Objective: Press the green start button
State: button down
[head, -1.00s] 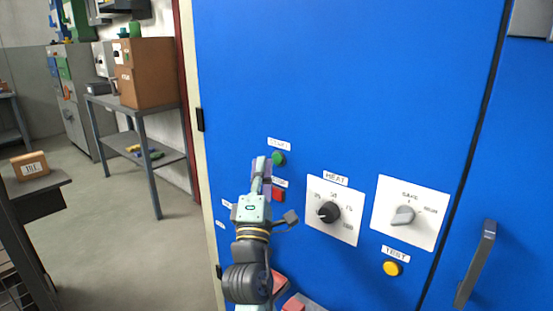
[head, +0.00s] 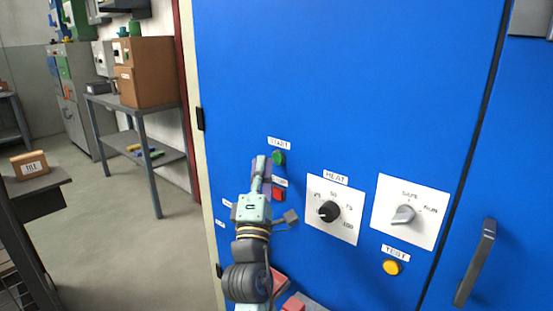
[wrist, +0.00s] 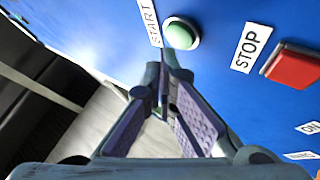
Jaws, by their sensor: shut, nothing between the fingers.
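The green start button (head: 279,158) sits on the blue cabinet door (head: 330,90), just below its START label (head: 279,144). In the wrist view the round green button (wrist: 183,33) is just beyond my fingertips, beside the START label (wrist: 150,22). My gripper (head: 261,162) is shut and empty, its tips just left of the button in the head view. In the wrist view my gripper (wrist: 166,62) points at the button's lower left edge. I cannot tell whether the tips touch it.
A red stop button (head: 278,195) is below the green one. To the right are the HEAT knob (head: 328,211), the SAFE/RUN switch (head: 403,215), a yellow TEST button (head: 392,268) and a door handle (head: 475,264). Open floor (head: 130,240) lies to the left.

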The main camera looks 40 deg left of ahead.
jog(key=shift+w, duration=0.15)
jog(key=shift+w, duration=0.3)
jog(key=shift+w+d, duration=0.1)
jog(key=shift+w, duration=0.35)
dwell(0.8)
jog(key=shift+s, duration=0.85)
jog(key=s, duration=0.5)
jog(key=shift+a, duration=0.25)
dwell(0.8)
